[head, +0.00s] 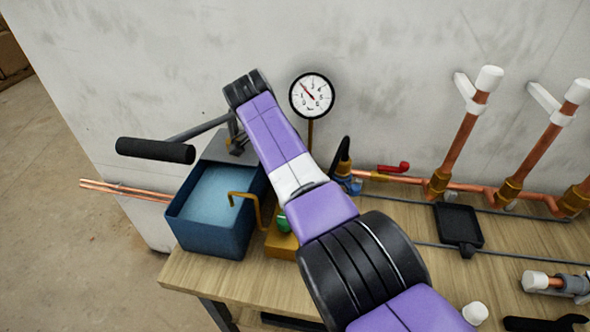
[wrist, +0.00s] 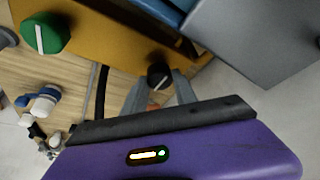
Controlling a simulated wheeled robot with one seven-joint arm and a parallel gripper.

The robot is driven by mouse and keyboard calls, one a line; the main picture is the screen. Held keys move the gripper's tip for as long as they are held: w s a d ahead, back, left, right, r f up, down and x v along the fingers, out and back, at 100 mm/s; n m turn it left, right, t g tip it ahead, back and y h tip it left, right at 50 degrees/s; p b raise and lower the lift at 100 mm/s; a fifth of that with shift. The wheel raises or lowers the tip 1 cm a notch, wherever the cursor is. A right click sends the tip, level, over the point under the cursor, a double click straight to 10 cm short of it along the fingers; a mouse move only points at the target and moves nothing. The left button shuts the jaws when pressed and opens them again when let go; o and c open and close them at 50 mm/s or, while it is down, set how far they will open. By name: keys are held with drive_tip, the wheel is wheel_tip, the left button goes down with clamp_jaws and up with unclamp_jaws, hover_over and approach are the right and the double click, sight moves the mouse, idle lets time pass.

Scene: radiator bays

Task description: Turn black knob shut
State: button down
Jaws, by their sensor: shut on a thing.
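The black knob (wrist: 160,76) with a white pointer line sits on the face of an ochre block in the wrist view. Its pointer line lies aslant. My gripper (wrist: 159,92) has its two grey fingers on either side of the knob and is shut on it. A green knob (wrist: 45,33) with a white line is on the same block, to the left. In the head view the green knob (head: 283,223) shows beside my arm. The black knob and my gripper are hidden there.
A blue water tank (head: 213,240) with a black pump handle (head: 155,151) stands left of my arm. A gauge (head: 312,96) rises behind. Copper pipes (head: 460,150) with white caps and a black tray (head: 459,224) are at right on the wooden bench (head: 205,277).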

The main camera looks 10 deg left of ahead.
drive_tip(key=c, duration=1)
unclamp_jaws()
drive_tip(key=v, duration=0.7)
drive_tip(key=shift+r, duration=0.35)
drive_tip(key=shift+s+a, duration=0.1)
drive_tip(key=shift+a, duration=0.05)
